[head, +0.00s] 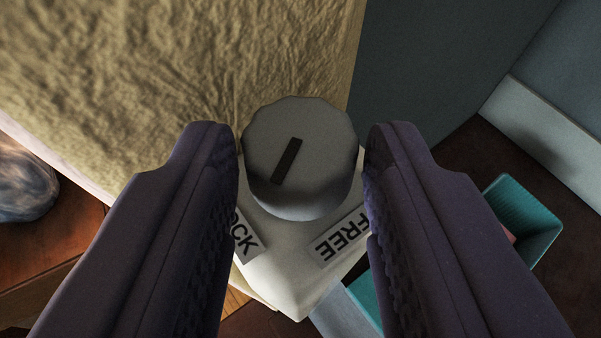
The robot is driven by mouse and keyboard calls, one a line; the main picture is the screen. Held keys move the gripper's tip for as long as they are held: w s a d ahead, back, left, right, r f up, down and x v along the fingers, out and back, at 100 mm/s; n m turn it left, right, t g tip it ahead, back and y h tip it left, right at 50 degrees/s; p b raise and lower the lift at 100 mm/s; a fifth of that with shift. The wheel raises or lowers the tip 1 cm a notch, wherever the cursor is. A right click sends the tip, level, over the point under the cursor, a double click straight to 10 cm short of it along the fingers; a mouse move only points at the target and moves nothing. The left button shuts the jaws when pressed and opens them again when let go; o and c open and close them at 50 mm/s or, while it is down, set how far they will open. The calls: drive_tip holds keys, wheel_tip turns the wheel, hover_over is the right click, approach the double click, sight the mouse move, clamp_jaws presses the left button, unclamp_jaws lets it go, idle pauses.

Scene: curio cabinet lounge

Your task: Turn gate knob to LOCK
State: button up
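The gate knob (322,148) is a grey round knob with a scalloped edge and a dark pointer bar on its face. The bar slants from upper right to lower left. The knob sits on a pale block (292,282) with a FREE label (341,238) at lower right and a partly hidden LOCK label (243,240) at lower left. My gripper (303,150) is open, with one dark finger on each side of the knob. The left finger is very close to the knob's edge; I cannot tell whether it touches. A small gap shows at the right finger.
A rough yellowish textured panel (180,70) rises behind the knob. A teal bin (528,220) stands on the dark floor at right, by a blue-grey wall (430,70). A brown wooden surface (60,245) with a marbled round object (25,183) is at left.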

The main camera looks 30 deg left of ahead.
drive_tip(key=c, duration=0.5)
drive_tip(key=shift+f+h+b, duration=0.1)
drive_tip(key=shift+h+b, duration=0.2)
drive_tip(key=shift+b, duration=0.3)
drive_tip(key=shift+a+f+m+t+h+b, duration=0.15)
drive_tip(key=shift+m+t+h+b, duration=0.25)
drive_tip(key=shift+m+b, duration=0.55)
drive_tip(key=h+b, duration=0.1)
drive_tip(key=b, duration=0.1)
drive_tip(key=m+h+b, duration=0.1)
drive_tip(key=b, duration=0.1)
drive_tip(key=shift+s+a+m+t, duration=0.15)
drive_tip(key=shift+a+m+t, duration=0.1)
drive_tip(key=shift+a+t, duration=0.15)
drive_tip(key=m+h+b, duration=0.2)
drive_tip(key=h+b, duration=0.1)
drive_tip(key=b, duration=0.1)
drive_tip(key=shift+a+r+m+h, duration=0.15)
drive_tip(key=shift+r+m+h, duration=0.15)
drive_tip(key=shift+m, duration=0.1)
